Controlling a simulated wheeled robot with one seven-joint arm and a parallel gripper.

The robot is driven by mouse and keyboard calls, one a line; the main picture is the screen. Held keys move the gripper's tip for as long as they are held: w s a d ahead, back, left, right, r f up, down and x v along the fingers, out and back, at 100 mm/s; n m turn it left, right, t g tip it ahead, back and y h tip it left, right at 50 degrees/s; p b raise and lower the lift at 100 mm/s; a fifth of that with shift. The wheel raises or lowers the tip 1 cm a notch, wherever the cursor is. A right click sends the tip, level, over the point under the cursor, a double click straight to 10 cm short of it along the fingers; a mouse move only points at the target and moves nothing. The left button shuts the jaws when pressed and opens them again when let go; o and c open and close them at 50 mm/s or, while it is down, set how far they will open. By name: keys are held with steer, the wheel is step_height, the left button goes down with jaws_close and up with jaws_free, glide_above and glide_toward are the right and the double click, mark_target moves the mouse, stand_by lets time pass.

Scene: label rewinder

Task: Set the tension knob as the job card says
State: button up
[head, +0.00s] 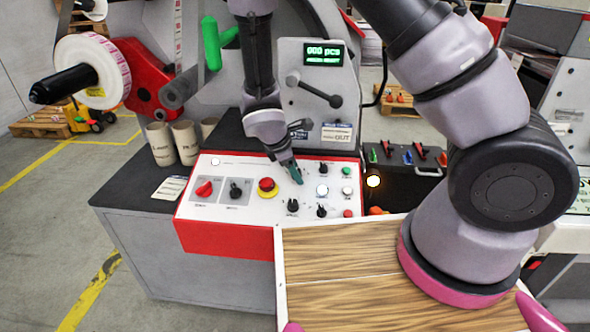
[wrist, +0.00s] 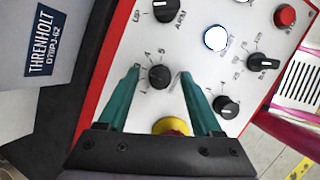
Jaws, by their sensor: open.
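The control panel (head: 235,213) is white with a red front. My gripper (head: 292,172) is over its middle, right of the emergency stop (head: 267,186). In the wrist view, my gripper (wrist: 159,72) is open, with its teal fingers either side of a round black knob (wrist: 158,77). Numbers including 4 and 5 surround this knob; its name cannot be read. The gap to each finger looks small; contact cannot be told. In the head view my gripper hides that knob. A printed card (head: 169,188) lies left of the panel, its text too small to read.
Close by are a black knob (wrist: 227,106), a selector (wrist: 262,61), a lit white button (wrist: 214,38) and another knob (wrist: 166,9). The emergency stop also shows in the wrist view (wrist: 172,126), close to my gripper. Cardboard cores (head: 160,144) stand left of the panel.

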jaws_close()
steer(key=shift+m, duration=0.3)
steer(key=m+g, duration=0.1)
steer(key=m, duration=0.2)
steer(key=shift+w, duration=0.15)
steer(key=shift+m+g, duration=0.5)
steer(key=shift+m, duration=1)
